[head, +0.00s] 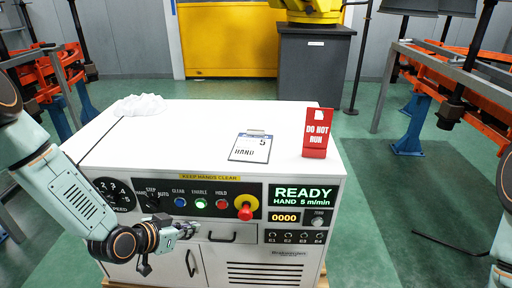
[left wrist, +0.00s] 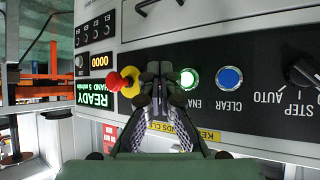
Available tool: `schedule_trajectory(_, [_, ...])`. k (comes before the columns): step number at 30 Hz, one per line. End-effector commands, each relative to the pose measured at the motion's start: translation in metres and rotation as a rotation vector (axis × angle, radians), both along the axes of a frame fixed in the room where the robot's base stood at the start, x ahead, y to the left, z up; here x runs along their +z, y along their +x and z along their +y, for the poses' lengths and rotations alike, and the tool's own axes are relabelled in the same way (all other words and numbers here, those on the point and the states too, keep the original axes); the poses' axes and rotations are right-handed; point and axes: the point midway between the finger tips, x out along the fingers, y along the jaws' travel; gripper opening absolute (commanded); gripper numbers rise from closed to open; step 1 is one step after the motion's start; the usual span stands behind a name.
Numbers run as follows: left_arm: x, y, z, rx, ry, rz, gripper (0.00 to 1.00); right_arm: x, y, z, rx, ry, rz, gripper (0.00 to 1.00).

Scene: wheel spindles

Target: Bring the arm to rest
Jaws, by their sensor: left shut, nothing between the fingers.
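My left arm (head: 75,195) reaches in from the left in the head view. Its gripper (head: 190,229) is shut and empty, in front of the white machine cabinet (head: 215,262), just below the row of buttons and near the drawer handle. In the left wrist view, which shows the panel upside down, the closed fingertips (left wrist: 160,72) appear between the red emergency knob (left wrist: 117,82) and the lit green ENABLE button (left wrist: 188,79). I cannot tell whether the fingers touch the panel. My right arm shows only in part at the right edge; its gripper is out of view.
The display (head: 301,195) reads READY, HAND 5 m/min; the counter (head: 285,217) reads 0000. A red DO NOT RUN sign (head: 318,133) and a card (head: 250,147) are on the cabinet top, with a white crumpled cloth (head: 140,105) at its back left. Orange racks stand on both sides.

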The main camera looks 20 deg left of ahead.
Motion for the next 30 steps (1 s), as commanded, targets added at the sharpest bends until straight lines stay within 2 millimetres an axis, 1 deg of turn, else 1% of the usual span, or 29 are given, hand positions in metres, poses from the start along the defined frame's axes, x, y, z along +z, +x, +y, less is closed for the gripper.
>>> schedule_trajectory(3, [0.0,0.0,0.0,0.014,-0.018,0.008,0.0,0.0,0.0,0.0,0.0,0.0,0.0,0.0])
schedule_trajectory(5, [-0.003,-0.003,0.002,0.055,-0.048,0.034,0.0,0.0,0.0,0.0,0.0,0.0,0.0,0.0])
schedule_trajectory(8, [-0.012,-0.016,-0.001,0.146,-0.119,0.114,0.0,0.0,0.0,0.0,0.0,0.0,0.0,0.0])
schedule_trajectory(11, [-0.025,-0.038,-0.015,0.218,-0.165,0.227,0.0,0.0,0.0,0.0,0.0,0.0,0.0,0.0])
schedule_trajectory(14, [-0.041,-0.067,-0.03,0.275,-0.185,0.348,0.0,0.0,0.0,0.0,0.0,0.0,0.0,0.0])
schedule_trajectory(17, [-0.057,-0.101,-0.044,0.323,-0.18,0.467,0.0,0.001,0.0,0.0,0.0,0.0,0.0,0.0])
schedule_trajectory(20, [-0.072,-0.144,-0.058,0.365,-0.148,0.599,0.0,0.001,0.0,0.0,0.0,0.0,0.0,0.0])
schedule_trajectory(21, [-0.078,-0.164,-0.063,0.38,-0.127,0.653,0.0,0.001,0.0,0.0,0.0,0.0,0.0,0.0])
schedule_trajectory(22, [-0.081,-0.179,-0.066,0.39,-0.106,0.693,0.0,0.001,0.0,0.0,0.0,0.0,0.0,0.0])
schedule_trajectory(23, [-0.084,-0.195,-0.068,0.397,-0.084,0.731,0.0,0.002,0.0,0.0,0.0,0.0,0.0,0.0])
schedule_trajectory(24, [-0.088,-0.214,-0.071,0.4,-0.051,0.778,0.0,0.002,0.0,0.0,0.0,0.0,0.0,0.0])
schedule_trajectory(27, [-0.093,-0.254,-0.075,0.388,0.029,0.865,0.0,0.002,0.0,0.0,0.0,0.0,0.0,0.0])
schedule_trajectory(30, [-0.095,-0.28,-0.078,0.347,0.09,0.914,0.0,0.002,0.0,0.0,0.0,0.0,0.0,0.0])
